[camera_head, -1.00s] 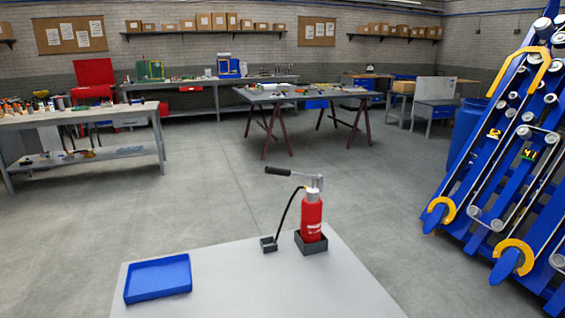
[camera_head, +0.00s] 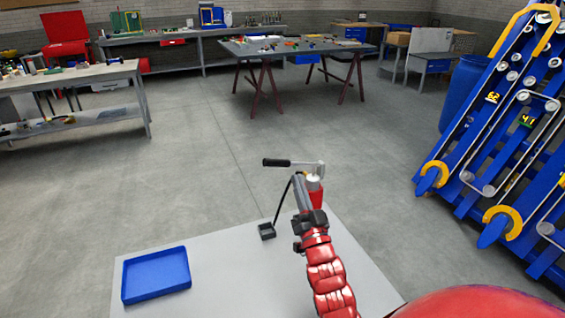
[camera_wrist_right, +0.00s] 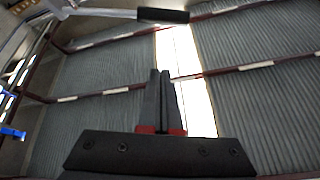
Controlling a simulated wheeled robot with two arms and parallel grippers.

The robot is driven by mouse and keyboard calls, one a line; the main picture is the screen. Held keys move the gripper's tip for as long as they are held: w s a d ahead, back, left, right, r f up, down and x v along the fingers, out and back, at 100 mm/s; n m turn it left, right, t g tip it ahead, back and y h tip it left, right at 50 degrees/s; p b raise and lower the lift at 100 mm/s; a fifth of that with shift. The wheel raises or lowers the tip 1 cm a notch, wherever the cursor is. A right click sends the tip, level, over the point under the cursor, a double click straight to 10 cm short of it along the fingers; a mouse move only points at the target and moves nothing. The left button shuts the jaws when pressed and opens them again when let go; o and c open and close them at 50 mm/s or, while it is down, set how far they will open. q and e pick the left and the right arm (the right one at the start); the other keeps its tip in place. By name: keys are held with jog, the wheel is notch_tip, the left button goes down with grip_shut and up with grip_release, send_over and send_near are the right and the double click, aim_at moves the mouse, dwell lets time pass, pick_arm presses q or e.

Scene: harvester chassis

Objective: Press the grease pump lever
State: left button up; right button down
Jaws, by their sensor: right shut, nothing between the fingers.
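The grease pump stands on the light grey table, and only the upper part of its red body (camera_head: 316,192) shows behind my right arm. Its metal lever has a black handle (camera_head: 276,162) that points left, roughly level. In the right wrist view the black handle (camera_wrist_right: 163,16) lies across the top, beyond the fingertips. My right gripper (camera_head: 298,181) is shut and empty, just in front of the pump and below the lever. Its two dark fingers are together in the right wrist view (camera_wrist_right: 160,74). A gap between fingers and handle shows there. My left gripper is out of view.
The grey table (camera_head: 225,270) holds a blue tray (camera_head: 156,274) at left and a small dark block (camera_head: 267,231) with the pump's black hose. The blue harvester chassis (camera_head: 500,140) stands at right. Workbenches are at the back, with open floor between.

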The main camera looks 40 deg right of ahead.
notch_tip(320, 180, up, 5)
jog(key=p, duration=0.3)
send_over(293, 163)
jog(key=s+a, duration=0.3)
jog(key=a, duration=0.1)
jog(key=f, duration=0.1)
jog(key=w+f+p, duration=0.1)
jog(key=a+f, duration=0.1)
jog(key=f, duration=0.1)
jog(key=shift+w+p, duration=0.2)
jog(key=shift+p, duration=0.1)
jog(key=shift+f, duration=0.1)
